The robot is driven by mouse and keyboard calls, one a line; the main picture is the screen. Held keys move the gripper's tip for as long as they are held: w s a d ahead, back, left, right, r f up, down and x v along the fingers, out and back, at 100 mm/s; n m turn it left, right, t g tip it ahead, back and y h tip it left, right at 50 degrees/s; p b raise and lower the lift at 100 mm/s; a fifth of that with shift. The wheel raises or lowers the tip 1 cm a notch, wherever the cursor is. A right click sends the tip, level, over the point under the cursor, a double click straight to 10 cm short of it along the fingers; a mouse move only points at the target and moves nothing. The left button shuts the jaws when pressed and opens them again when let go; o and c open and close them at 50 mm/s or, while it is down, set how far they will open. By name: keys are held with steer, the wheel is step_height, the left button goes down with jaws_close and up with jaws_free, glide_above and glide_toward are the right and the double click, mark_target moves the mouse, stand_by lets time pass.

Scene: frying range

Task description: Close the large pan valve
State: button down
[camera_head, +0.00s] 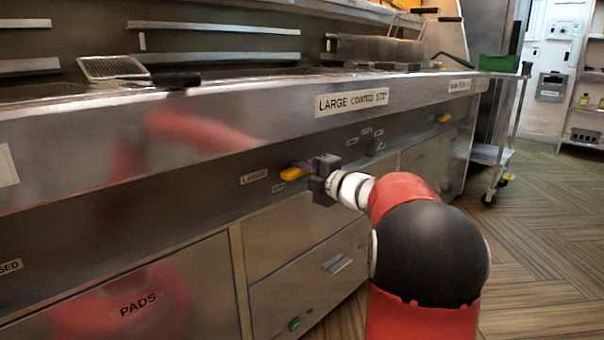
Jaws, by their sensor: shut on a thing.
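A yellow valve handle (292,174) sticks out from the steel front panel, just right of a small label (254,176) that seems to read LARGE. My gripper (310,178) is at the right end of this handle and shut on it. The gripper body covers the handle's right end and its pivot. The handle's free part points left and lies roughly level. A label reading LARGE COATED (352,101) is on the ledge above.
A second yellow handle (444,118) sits farther right on the panel. Drawers (307,263) lie below the valve. A wheeled cart (493,155) stands at the far right end. The wooden floor (545,250) to the right is clear.

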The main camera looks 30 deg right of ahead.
stand_by(0.3)
steer(key=c, duration=1.3)
jaws_free()
steer(key=v, duration=0.8)
